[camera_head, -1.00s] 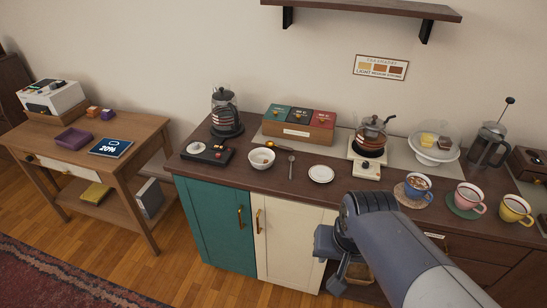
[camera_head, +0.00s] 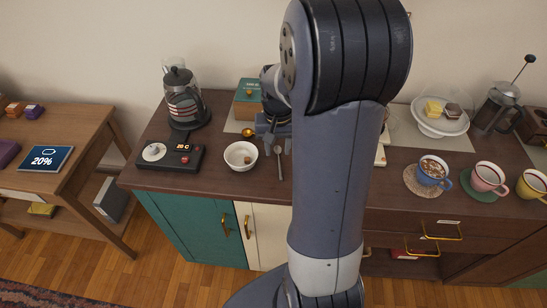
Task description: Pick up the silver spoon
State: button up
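The silver spoon (camera_head: 280,165) lies on the dark wooden counter, to the right of a small white bowl (camera_head: 241,156). Its handle points toward the counter's front edge. My gripper (camera_head: 277,147) points down over the far end of the spoon. Its two fingers look apart, one on each side of the spoon's head, with nothing held between them. I cannot tell how high the fingertips are above the counter.
A glass kettle (camera_head: 184,100) and a black scale (camera_head: 171,156) stand to the left. Cups (camera_head: 431,173) and a white cake stand (camera_head: 440,122) are to the right.

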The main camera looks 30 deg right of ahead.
aim_at(280, 170)
notch_tip(280, 170, down, 3)
jog(key=shift+r, duration=0.1)
jog(key=f, duration=0.2)
jog(key=f+p, duration=0.1)
jog(key=f, duration=0.1)
jog(key=shift+s+d, duration=0.3)
jog(key=shift+s, duration=0.05)
jog(key=shift+f, duration=0.6)
jog(key=shift+c, duration=0.4)
grip_shut()
